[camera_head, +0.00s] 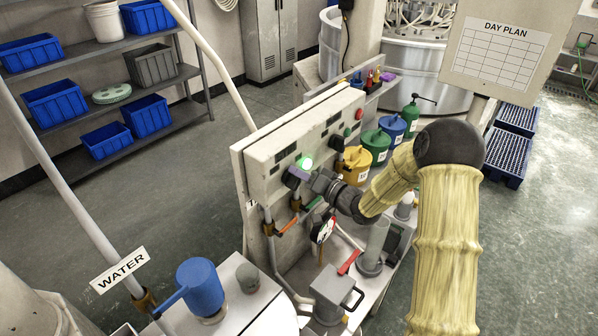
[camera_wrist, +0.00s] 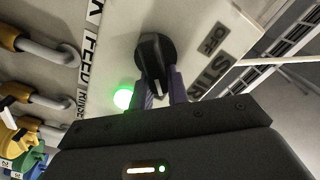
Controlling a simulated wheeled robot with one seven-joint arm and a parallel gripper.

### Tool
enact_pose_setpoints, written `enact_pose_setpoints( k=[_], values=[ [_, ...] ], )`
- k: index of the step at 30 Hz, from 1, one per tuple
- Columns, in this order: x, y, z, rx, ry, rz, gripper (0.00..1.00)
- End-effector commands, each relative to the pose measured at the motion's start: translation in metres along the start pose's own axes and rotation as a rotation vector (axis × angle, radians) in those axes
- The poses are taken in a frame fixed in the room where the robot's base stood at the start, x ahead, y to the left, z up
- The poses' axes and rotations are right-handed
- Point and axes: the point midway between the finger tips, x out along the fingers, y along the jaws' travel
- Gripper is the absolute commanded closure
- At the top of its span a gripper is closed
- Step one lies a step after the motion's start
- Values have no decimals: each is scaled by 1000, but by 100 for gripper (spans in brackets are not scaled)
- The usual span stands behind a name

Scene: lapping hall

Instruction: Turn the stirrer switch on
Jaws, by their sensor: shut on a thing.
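The stirrer switch (camera_wrist: 154,55) is a black rotary knob on a pale control panel (camera_head: 262,180). In the wrist view it stands beside partly visible lettering reading "OFF" and "STIR". My gripper (camera_wrist: 163,88) has its two purple fingers on either side of the knob and is shut on it. In the head view my gripper (camera_head: 297,175) reaches the panel front from the right and hides most of the knob. A lit green lamp (camera_wrist: 123,98) glows next to the knob, and it also shows in the head view (camera_head: 305,162). The knob's exact pointing direction is hard to tell.
Pipes and valves with coloured handles sit below the panel. A blue pump-like unit (camera_head: 202,288) is at front left. The floor left of the panel is clear.

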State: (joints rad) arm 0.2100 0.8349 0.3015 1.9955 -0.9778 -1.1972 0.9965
Motion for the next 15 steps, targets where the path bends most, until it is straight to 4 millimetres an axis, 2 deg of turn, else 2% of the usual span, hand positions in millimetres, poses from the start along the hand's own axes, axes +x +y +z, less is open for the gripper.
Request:
enact_pose_setpoints(
  k=[6, 15],
  values=[
    [0, 3, -2, 133, 4, 1, 100],
    [0, 5, -1, 206, 3, 1, 100]
  ],
)
